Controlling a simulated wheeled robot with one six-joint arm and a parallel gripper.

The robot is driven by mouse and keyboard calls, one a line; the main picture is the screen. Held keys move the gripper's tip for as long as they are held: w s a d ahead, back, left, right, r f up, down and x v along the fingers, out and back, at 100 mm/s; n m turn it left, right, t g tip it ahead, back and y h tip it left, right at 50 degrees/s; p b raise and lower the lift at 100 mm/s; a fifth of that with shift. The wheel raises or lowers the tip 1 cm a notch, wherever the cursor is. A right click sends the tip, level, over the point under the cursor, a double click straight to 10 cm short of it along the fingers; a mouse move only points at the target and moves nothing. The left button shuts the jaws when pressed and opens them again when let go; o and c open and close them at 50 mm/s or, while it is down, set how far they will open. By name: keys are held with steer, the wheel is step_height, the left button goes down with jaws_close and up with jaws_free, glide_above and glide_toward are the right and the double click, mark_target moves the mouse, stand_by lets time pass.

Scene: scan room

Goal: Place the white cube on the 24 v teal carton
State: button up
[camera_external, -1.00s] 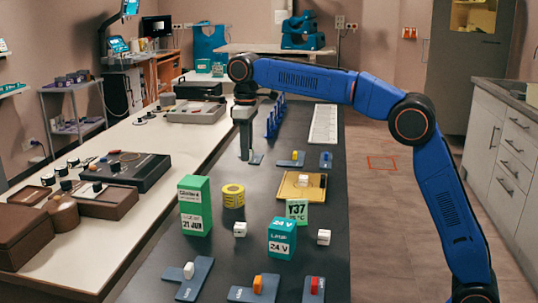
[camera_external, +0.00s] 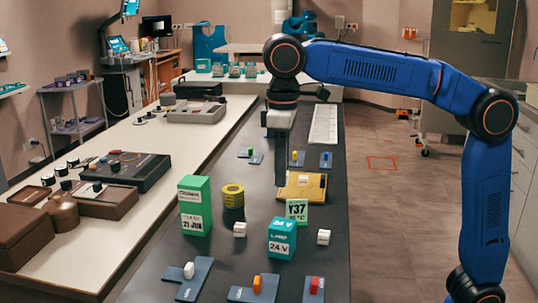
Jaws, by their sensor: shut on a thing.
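The teal carton (camera_external: 282,240) marked 24 V stands upright on the dark bench, its top bare. My gripper (camera_external: 281,186) points straight down beside the tray's left edge, behind the carton. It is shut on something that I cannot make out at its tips.
A green carton (camera_external: 195,206), a yellow roll (camera_external: 233,195) and a green Y37 card (camera_external: 297,210) stand around the teal carton. Blue stands with coloured blocks, such as the red one (camera_external: 314,285), line the front. Other blue stands (camera_external: 250,155) lie farther back.

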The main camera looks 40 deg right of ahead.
mark_target(283, 223)
steer(key=shift+s+f, duration=0.15)
steer(key=shift+s, duration=0.2)
steer(key=shift+f, duration=4.8)
steer(key=shift+f, duration=0.1)
steer(key=o, duration=1)
step_height(283, 223, up, 12)
steer(key=shift+r, duration=0.1)
